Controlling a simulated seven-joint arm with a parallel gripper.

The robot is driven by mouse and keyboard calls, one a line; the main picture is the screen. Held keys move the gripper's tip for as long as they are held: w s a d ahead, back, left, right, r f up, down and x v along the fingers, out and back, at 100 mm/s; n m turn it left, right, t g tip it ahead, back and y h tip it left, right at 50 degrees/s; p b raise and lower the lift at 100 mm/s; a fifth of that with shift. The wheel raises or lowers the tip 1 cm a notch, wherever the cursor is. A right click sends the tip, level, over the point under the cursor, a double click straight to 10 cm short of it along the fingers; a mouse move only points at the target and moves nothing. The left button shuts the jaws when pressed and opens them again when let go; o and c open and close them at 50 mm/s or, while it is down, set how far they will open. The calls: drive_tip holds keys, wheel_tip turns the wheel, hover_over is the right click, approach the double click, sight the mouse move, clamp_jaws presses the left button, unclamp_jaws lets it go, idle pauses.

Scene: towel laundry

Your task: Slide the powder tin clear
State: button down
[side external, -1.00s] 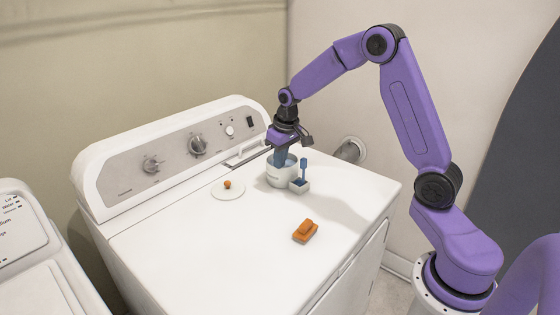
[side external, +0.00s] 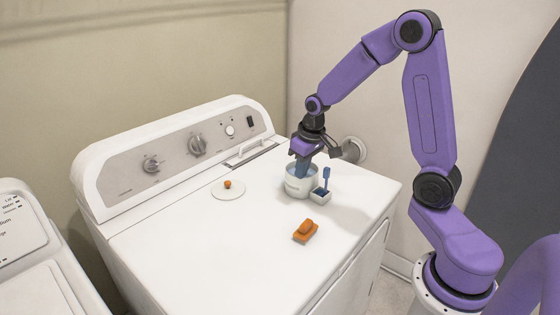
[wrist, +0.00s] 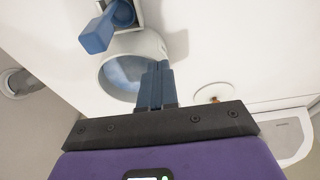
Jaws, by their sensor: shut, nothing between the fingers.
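The powder tin (side external: 300,187) is a white round open tub with blue powder inside, upright on the white machine top. A small white box (side external: 320,198) at its right side holds a blue scoop (side external: 326,176). My gripper (side external: 301,173) points down with its blue fingers shut together and empty, the tips in the tin's mouth. In the wrist view my fingers (wrist: 157,72) overlap the near rim of the tin (wrist: 151,44), and the scoop (wrist: 97,34) is at upper left. Contact with the inner wall cannot be made out.
A white round lid (side external: 228,194) with an orange knob lies left of the tin. An orange brush-like object (side external: 305,231) lies in front. The control panel (side external: 178,152) rises at the back. Bare machine top (side external: 245,240) lies at front left.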

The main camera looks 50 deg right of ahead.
drive_tip(key=s, duration=1)
drive_tip(key=shift+s+f, duration=0.1)
drive_tip(key=shift+f, duration=0.3)
wheel_tip(320, 180, up, 18)
drive_tip(key=s, duration=0.3)
drive_tip(key=s+a+f+n+g, duration=0.2)
drive_tip(key=s+a+f+n, duration=0.9)
drive_tip(key=s+a, duration=0.3)
drive_tip(key=shift+s+f+n, duration=0.15)
drive_tip(key=shift+f+n, duration=0.2)
drive_tip(key=shift+n, duration=0.45)
